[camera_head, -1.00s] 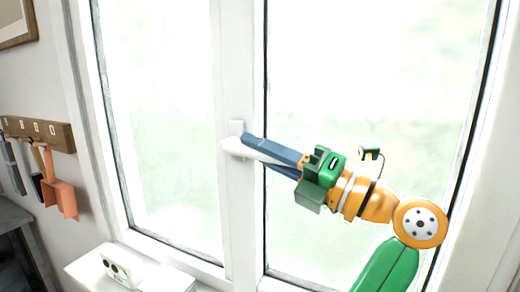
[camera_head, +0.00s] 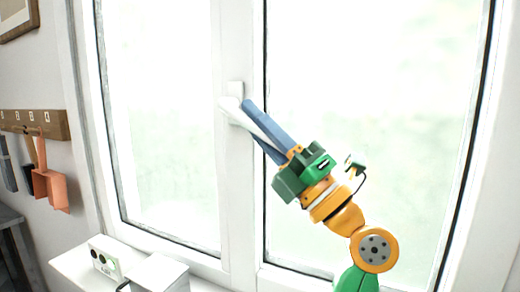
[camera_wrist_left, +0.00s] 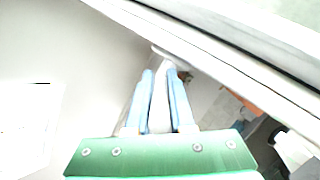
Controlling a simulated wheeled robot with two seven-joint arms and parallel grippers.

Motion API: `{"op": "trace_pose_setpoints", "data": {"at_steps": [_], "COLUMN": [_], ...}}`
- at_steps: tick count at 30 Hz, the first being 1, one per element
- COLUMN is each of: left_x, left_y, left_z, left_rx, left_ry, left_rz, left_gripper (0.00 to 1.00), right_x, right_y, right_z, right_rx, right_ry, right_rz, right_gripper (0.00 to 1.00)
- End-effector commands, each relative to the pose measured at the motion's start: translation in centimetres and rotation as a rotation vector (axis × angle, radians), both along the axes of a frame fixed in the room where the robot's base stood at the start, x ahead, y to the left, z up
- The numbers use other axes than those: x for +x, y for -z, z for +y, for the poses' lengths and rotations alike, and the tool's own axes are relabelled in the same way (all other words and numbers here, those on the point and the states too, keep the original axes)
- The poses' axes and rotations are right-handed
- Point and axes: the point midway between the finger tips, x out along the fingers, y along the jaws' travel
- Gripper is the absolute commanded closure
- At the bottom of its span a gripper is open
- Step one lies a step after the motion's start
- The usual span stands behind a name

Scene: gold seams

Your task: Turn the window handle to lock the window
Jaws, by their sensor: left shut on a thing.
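The white window handle (camera_head: 262,128) sits on a white base (camera_head: 235,90) on the window's middle post (camera_head: 237,200). Its lever slants down and to the right, between vertical and level. My left gripper (camera_head: 249,120), with blue fingers and a green body, is shut on the lever. Its fingers lie along the lever, one on each side. In the left wrist view the white lever (camera_wrist_left: 160,105) also shows between the two blue fingers. The fingers hide part of the lever. My right gripper is in neither view.
A white box with dark round openings (camera_head: 104,259) and another white box (camera_head: 160,273) stand below the window at the left. A wooden hook rack (camera_head: 40,122) with an orange dustpan (camera_head: 50,188) hangs on the left wall. Glass panes flank the post.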

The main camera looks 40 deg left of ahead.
Motion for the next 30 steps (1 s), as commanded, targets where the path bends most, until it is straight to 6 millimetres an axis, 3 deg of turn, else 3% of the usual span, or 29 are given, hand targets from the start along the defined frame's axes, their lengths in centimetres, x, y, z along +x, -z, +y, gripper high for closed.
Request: {"op": "trace_pose_setpoints", "data": {"at_steps": [1, 11, 12, 15, 30], "left_x": [-0.08, -0.03, -0.03, -0.03, 0.0], "left_y": [0.65, 0.09, 0.08, 0.08, 0.15], "left_z": [0.13, 0.11, 0.1, 0.1, 0.12], "left_rx": [0.02, 0.045, 0.046, 0.046, 0.044], "left_ry": [-0.002, 0.0, 0.0, 0.001, 0.002], "left_rz": [0.004, 0.012, 0.012, 0.012, 0.012], "left_gripper": [1.0, 1.0, 0.74, 0.49, 0.49], "right_x": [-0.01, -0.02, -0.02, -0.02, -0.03], "right_y": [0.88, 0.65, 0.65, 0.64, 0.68], "right_z": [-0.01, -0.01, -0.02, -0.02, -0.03], "right_rx": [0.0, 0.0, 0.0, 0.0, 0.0], "right_ry": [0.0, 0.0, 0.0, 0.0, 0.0], "right_rz": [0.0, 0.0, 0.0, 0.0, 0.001], "right_gripper": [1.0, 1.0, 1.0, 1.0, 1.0]}}
